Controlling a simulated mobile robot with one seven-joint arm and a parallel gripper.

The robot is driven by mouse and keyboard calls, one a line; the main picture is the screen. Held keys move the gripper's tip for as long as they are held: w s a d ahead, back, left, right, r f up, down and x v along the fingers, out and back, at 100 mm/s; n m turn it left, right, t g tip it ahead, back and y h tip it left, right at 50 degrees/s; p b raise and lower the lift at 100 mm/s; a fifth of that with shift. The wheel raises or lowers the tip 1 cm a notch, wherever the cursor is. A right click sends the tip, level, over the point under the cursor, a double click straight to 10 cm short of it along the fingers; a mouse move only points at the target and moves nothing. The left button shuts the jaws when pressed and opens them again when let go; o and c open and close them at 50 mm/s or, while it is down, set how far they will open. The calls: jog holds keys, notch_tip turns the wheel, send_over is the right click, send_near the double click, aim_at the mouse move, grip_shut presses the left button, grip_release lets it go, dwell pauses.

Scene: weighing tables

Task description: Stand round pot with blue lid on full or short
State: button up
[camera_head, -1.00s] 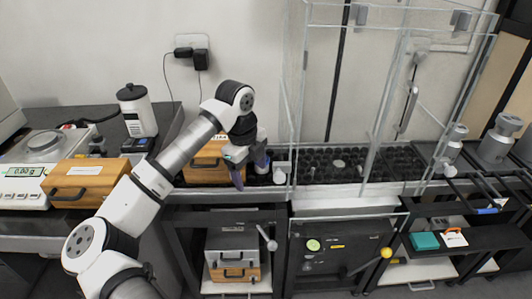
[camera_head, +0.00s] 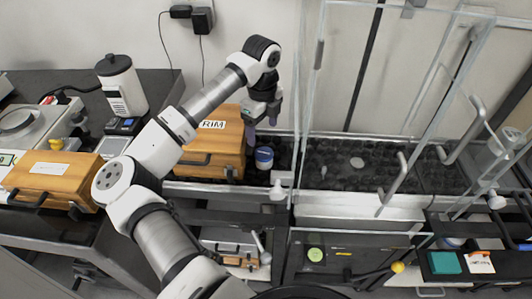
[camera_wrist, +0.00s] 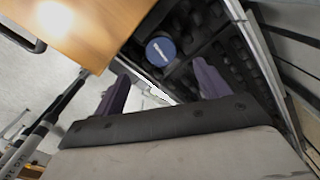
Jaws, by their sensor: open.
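The round pot with the blue lid (camera_head: 264,158) stands upright on the black surface just right of a wooden box, at the left edge of the glass enclosure. In the wrist view its blue lid (camera_wrist: 161,51) shows from above, beyond the fingertips and between their lines. My gripper (camera_head: 262,126) is above and slightly behind the pot in the head view. Its two purple fingers are apart with nothing between them in the wrist view (camera_wrist: 162,88). No place marked "full" or "short" can be read in these frames.
The wooden box (camera_head: 208,158), its label partly hidden, stands close left of the pot. Glass panels (camera_head: 308,100) rise close on the right. Another wooden box (camera_head: 52,180) and a scale (camera_head: 20,125) are at left. A teal block (camera_head: 444,262) and white card lie lower right.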

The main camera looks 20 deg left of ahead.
aim_at(264, 153)
notch_tip(264, 153, down, 6)
jog(key=shift+f+p, duration=0.1)
jog(key=shift+p, duration=0.3)
jog(key=shift+d+f+p, duration=0.2)
jog(key=shift+f+p, duration=0.7)
jog(key=shift+f, duration=1.7)
jog(key=c, duration=1.2)
jog(key=shift+r, duration=0.15)
